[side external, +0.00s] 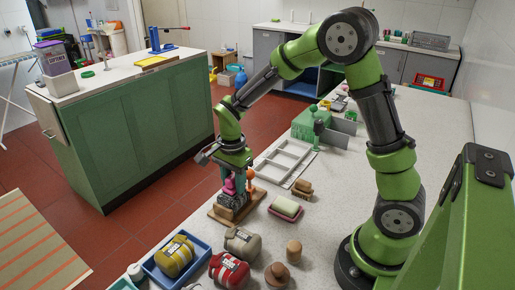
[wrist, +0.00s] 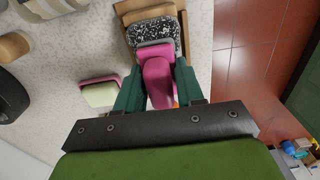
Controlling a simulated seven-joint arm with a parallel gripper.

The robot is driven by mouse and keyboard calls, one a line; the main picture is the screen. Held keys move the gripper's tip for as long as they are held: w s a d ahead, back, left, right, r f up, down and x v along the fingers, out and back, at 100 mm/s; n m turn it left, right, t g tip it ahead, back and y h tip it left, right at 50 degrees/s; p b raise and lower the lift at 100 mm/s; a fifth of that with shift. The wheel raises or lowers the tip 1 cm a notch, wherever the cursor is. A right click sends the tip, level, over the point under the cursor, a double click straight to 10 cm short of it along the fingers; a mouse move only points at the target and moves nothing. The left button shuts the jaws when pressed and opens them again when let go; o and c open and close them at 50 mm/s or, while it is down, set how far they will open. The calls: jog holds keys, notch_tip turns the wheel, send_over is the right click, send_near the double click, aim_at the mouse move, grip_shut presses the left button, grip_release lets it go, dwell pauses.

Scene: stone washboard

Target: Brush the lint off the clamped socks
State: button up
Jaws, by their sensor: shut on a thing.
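My gripper (side external: 234,178) is low over a wooden board (side external: 222,215) at the counter's left edge. In the wrist view its two teal fingers (wrist: 158,84) are shut on a pink brush (wrist: 157,72). The pink brush also shows in the side view (side external: 229,186). An orange part (side external: 250,173) shows beside the gripper. The clamp and brush underside are hidden.
A soap on a pink dish (side external: 285,208) and a wooden brush (side external: 303,188) are to the right. A compartment tray (side external: 283,162) lies behind. Labelled bundles in yellow (side external: 174,257), grey (side external: 242,243) and red (side external: 229,270) are in front. The counter drops to red floor at left.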

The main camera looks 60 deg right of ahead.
aim_at(227, 190)
jog(key=shift+d, duration=0.8)
jog(key=shift+a, duration=2.3)
jog(key=shift+d, duration=2.3)
jog(key=shift+a, duration=2.45)
jog(key=shift+d, duration=2.55)
jog(key=shift+a, duration=2.45)
jog(key=shift+r, duration=4)
